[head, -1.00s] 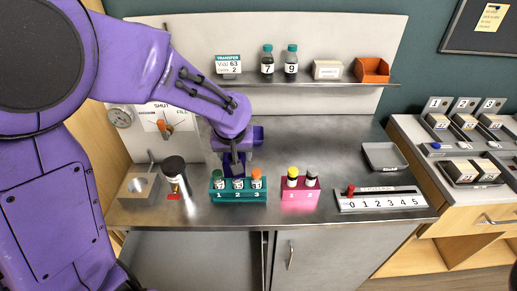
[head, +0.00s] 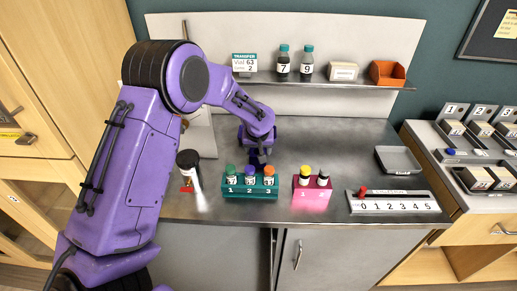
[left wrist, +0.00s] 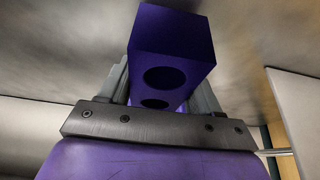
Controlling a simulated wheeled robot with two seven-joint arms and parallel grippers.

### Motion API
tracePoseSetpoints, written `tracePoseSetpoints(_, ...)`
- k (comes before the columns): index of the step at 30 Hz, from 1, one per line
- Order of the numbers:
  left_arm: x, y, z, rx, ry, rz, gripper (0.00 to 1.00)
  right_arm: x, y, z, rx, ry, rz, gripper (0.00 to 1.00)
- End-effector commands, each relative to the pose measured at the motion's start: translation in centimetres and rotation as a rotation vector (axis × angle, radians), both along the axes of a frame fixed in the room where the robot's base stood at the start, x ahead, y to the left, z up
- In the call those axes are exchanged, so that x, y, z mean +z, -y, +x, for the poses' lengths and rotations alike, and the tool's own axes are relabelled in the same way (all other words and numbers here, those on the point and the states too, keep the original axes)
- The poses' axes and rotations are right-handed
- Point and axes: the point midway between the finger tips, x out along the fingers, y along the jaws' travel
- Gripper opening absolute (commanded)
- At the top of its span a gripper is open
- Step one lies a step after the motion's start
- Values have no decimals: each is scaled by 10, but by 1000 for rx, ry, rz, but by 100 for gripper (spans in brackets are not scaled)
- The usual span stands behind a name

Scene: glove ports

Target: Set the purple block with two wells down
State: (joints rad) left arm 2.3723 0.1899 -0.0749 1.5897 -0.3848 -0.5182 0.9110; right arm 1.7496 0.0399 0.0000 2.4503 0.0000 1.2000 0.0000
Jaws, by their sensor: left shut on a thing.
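The purple block with two wells (left wrist: 172,45) is held between the fingers of my left gripper (left wrist: 165,85), as the left wrist view shows. Its two round wells are in the face turned to that camera. In the head view my left gripper (head: 258,151) points down just behind the teal rack, with the dark purple block (head: 256,159) low at its fingertips, partly hidden. I cannot tell whether the block touches the steel worktop (head: 330,145). My right gripper is not in view.
The teal rack (head: 250,192) with three capped vials stands in front of the gripper. The pink rack (head: 311,194) with two vials is to its right. A dark-capped vial (head: 187,160) stands left, a grey tray (head: 398,161) right. Worktop behind the pink rack is clear.

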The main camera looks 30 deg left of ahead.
Motion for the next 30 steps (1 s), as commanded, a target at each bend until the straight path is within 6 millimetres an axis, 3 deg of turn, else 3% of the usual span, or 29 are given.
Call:
tracePoseSetpoints(2, -5, 0, 1, 1, 3, 0, 4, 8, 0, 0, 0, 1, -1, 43)
tracePoseSetpoints(14, -13, 0, 1, 0, 5, 1, 4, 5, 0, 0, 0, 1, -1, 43)
tracePoseSetpoints(15, -14, 0, 0, 1, 3, 0, 76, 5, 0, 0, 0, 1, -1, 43)
tracePoseSetpoints(16, -14, 0, 0, 1, 2, 0, 86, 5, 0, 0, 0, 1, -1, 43)
tracePoseSetpoints(25, -12, 0, 0, 0, 4, 0, 89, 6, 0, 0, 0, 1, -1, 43)
tracePoseSetpoints(30, 9, 5, -5, -1, 7, 1, 89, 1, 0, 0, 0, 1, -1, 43)
